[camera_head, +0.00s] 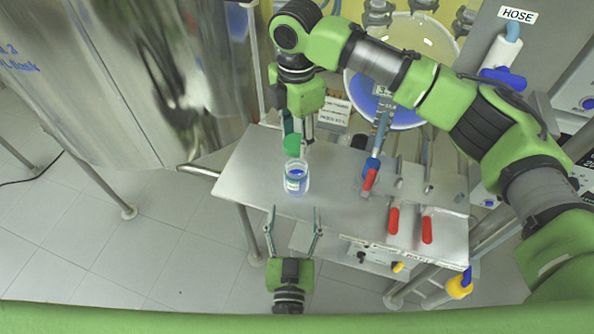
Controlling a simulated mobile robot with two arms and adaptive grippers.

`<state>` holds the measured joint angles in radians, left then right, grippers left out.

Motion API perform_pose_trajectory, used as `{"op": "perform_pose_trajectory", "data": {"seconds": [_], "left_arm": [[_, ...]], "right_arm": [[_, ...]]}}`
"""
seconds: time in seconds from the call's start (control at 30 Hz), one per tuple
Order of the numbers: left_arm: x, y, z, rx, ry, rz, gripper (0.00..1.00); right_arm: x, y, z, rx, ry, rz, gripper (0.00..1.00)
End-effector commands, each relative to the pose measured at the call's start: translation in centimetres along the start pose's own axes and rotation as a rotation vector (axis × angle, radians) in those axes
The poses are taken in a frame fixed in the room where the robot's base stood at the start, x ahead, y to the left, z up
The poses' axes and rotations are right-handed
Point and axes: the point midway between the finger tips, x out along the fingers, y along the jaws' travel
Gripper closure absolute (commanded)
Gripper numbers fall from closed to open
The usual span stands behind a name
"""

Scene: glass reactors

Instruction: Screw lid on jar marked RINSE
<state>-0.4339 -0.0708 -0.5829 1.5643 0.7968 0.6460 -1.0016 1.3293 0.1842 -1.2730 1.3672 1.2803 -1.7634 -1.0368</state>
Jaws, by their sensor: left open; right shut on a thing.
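The jar (296,180) is clear, holds blue liquid and stands upright on the steel table near its left part. It has a label, too small to read here. The green lid (292,144) is just above and behind the jar in the picture. My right gripper (296,132) points down and is shut on the lid. I cannot tell whether the lid touches the jar's rim. My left gripper (292,216) is open and empty, in front of the jar and apart from it, its two fingers pointing toward the table's front edge.
The steel table (248,184) has free room left of the jar. A round glass vessel with blue liquid (405,112) is at the back.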

Motion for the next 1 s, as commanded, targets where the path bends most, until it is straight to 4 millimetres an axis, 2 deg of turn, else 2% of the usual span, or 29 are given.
{"op": "perform_pose_trajectory", "data": {"seconds": [0.2,0.33,0.8,1.0], "left_arm": [[0.1,0.0,0.0,0.0,0.0,0.001,0.36],[1.0,0.0,0.1,0.001,0.0,0.0,0.36],[9.4,0.0,0.0,0.001,0.002,0.001,0.36],[11.5,0.0,0.1,0.001,0.0,0.002,0.36]], "right_arm": [[0.0,0.0,0.0,0.002,0.0,0.0,0.69],[0.0,0.0,0.0,0.002,0.0,0.0,0.69],[0.0,0.0,0.0,0.003,0.0,0.0,0.69],[0.0,0.0,0.0,0.003,0.0,0.0,0.69]]}}
